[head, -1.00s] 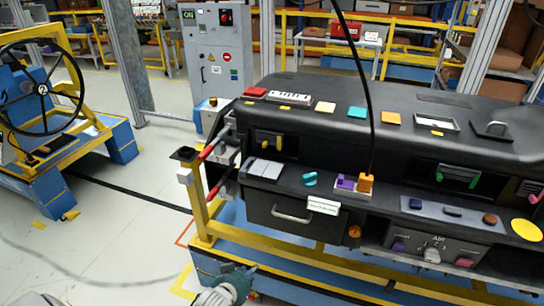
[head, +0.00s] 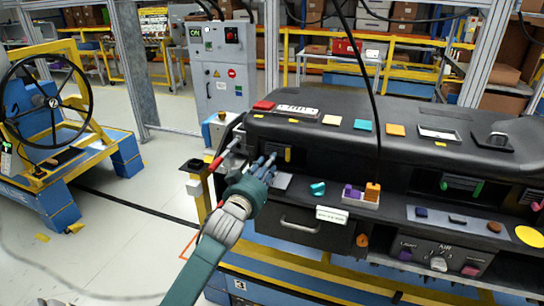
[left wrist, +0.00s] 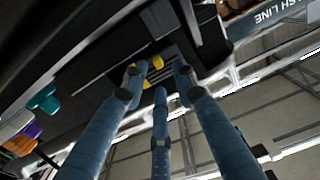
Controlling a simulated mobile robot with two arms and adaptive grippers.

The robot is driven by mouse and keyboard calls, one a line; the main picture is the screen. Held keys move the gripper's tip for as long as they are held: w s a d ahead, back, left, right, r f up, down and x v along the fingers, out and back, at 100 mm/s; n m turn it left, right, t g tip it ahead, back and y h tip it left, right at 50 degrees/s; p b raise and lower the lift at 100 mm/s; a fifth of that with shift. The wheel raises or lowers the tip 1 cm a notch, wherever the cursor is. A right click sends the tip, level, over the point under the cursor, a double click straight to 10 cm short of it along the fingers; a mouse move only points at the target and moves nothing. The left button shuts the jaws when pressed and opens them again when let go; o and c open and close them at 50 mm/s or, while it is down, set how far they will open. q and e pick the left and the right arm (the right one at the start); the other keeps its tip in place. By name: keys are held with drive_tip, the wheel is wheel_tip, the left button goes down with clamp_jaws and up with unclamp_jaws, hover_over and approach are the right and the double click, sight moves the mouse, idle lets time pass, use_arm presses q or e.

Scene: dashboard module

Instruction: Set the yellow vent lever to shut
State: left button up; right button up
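The yellow vent lever (head: 288,155) sits in the dark vent at the left end of the dashboard. In the left wrist view the lever (left wrist: 157,62) shows in yellow pieces beyond my fingertips, partly hidden by a finger. My left gripper (head: 268,166) is in front of this vent, just left of the lever. Its three blue fingers (left wrist: 157,80) are spread apart with nothing between them. I cannot tell whether a finger touches the lever. My right gripper is in neither view.
The dashboard (head: 380,112) has a shelf below the vents with a teal knob (head: 318,188) and purple and orange blocks (head: 362,193). A black cable (head: 368,90) hangs in front. A red-tipped bar (head: 217,163) juts out beside my gripper. Another vent has a green lever (head: 477,187).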

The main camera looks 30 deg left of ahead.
use_arm(q)
drive_tip(key=shift+x, duration=2.2)
